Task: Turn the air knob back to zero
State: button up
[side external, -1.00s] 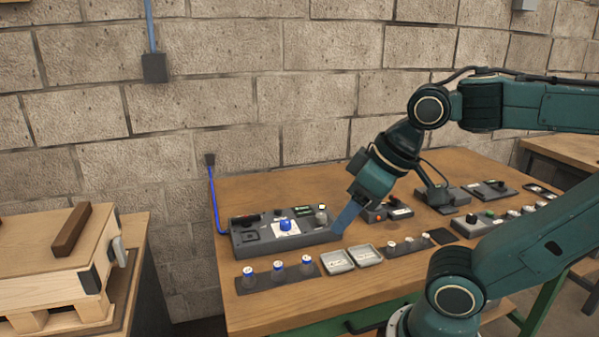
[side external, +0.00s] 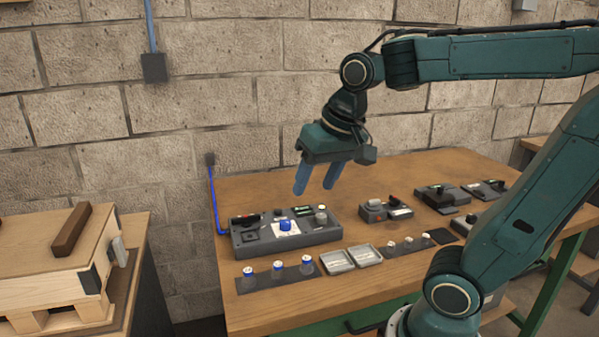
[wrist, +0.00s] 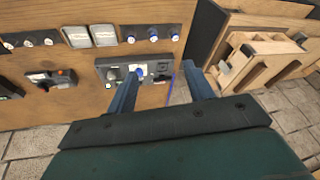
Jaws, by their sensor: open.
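A grey control box (side external: 243,248) sits at the left back of the wooden bench. On it a blue knob (side external: 286,225) stands on a white plate; it looks like the air knob, but its setting is too small to read. My gripper (side external: 313,190) is open and empty, raised above the box, with its two blue fingers apart and pointing down. In the wrist view, the blue knob (wrist: 140,70) shows close beside the left fingertip, and that finger covers part of the box. My gripper (wrist: 160,68) shows nothing held between its fingers.
A grey knob (side external: 321,215) stands at the box's right end. In front are several blue-capped pieces on a dark strip (side external: 262,284) and two pale trays (side external: 338,262). More control boxes (side external: 372,213) stand to the right. A blue hose (side external: 213,200) runs to the box's left.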

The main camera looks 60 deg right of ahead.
jog(key=w+d+f+m+g, duration=0.2)
jog(key=w+d+m, duration=0.65)
jog(key=w, duration=0.25)
jog(key=m+g, duration=0.2)
jog(key=m, duration=0.6)
send_over(285, 221)
notch_tip(285, 221, down, 9)
jog(key=shift+y, duration=0.3)
jog(key=shift+f, duration=0.2)
notch_tip(285, 221, down, 14)
jog(key=shift+s+a+r, duration=0.1)
jog(key=shift+r, duration=0.15)
jog(key=c, duration=1)
